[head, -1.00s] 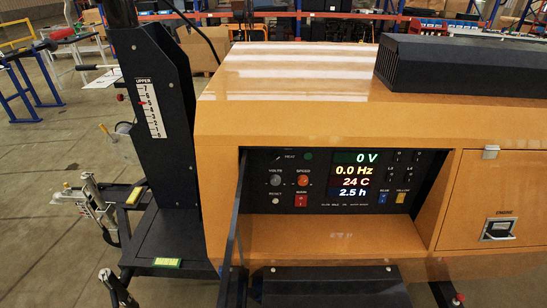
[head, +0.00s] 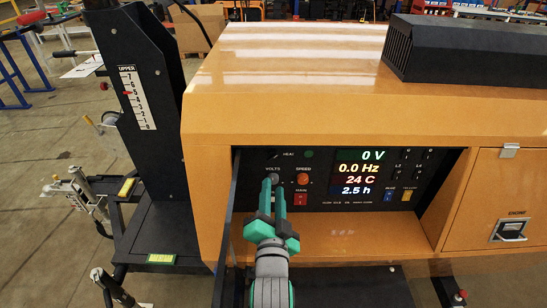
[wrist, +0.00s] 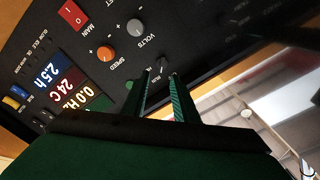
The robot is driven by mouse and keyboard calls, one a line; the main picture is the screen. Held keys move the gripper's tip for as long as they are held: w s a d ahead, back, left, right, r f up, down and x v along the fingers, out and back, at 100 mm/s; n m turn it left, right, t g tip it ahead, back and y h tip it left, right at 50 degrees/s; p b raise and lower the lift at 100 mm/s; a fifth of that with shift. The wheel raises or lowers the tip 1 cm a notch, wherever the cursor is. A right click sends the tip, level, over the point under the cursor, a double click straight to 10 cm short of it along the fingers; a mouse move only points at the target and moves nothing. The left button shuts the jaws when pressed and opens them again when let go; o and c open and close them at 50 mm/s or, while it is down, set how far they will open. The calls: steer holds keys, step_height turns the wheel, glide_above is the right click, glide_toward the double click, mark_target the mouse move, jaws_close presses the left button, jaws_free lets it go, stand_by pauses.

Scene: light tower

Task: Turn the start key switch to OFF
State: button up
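The start key switch (head: 273,155) is a small dark switch at the upper left of the black control panel (head: 330,203), above the VOLTS knob. In the wrist view the key switch (wrist: 161,62) lies just beyond my fingertips, beside small lettering. Its exact position is too small to read. My gripper (head: 273,181) reaches up in front of the panel, its tips overlapping the VOLTS knob in the head view. In the wrist view my gripper (wrist: 160,75) is open, with a narrow empty gap between the fingers. I cannot tell whether the tips touch the panel.
The VOLTS knob (wrist: 134,27), orange SPEED knob (head: 303,179) and red MAIN switch (head: 300,199) sit close by. A lit display (head: 361,172) is to the right. The open panel door (head: 227,230) stands close on the left. The orange housing (head: 290,85) overhangs the recess.

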mark_target(273, 159)
steer(key=w, duration=1)
steer(key=shift+w+a+r, duration=0.1)
steer(key=shift+a+r, duration=0.1)
steer(key=shift+r, duration=0.1)
steer(key=shift+w+d, duration=0.15)
steer(key=shift+w, duration=0.4)
jaws_close()
